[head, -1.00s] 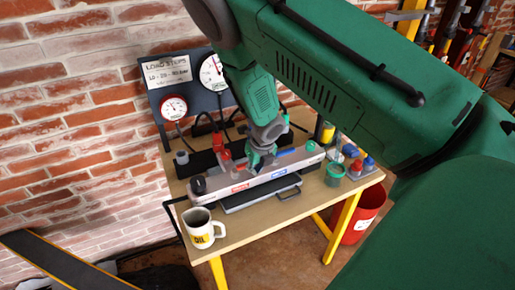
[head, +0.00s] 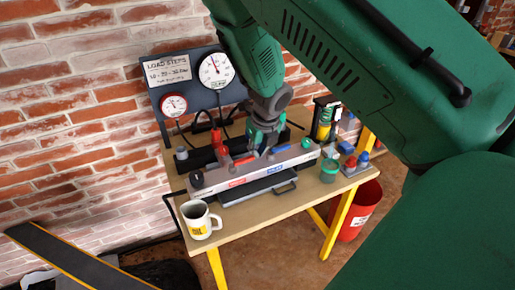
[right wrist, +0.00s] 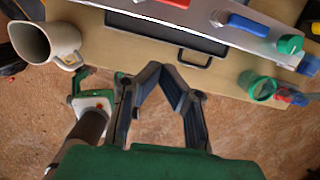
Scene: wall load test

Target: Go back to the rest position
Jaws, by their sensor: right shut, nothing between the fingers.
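My right gripper (head: 262,148) hangs in front of the gauge panel, over the grey device on the bench in the head view. In the right wrist view the right gripper (right wrist: 164,72) shows two dark fingers meeting at their tips, shut and empty. The fingertips show near the bench's front edge there, apart from the mug and green pot. My green right arm fills the upper right of the head view and hides part of the scene. My left gripper cannot be made out in either view.
The wooden bench (head: 240,222) carries a grey device (head: 215,182), a white mug (head: 198,222), a green pot (head: 329,171) and a panel with gauges (head: 216,70). A red bucket (head: 357,212) stands beneath its right side. A brick wall (head: 60,130) is behind.

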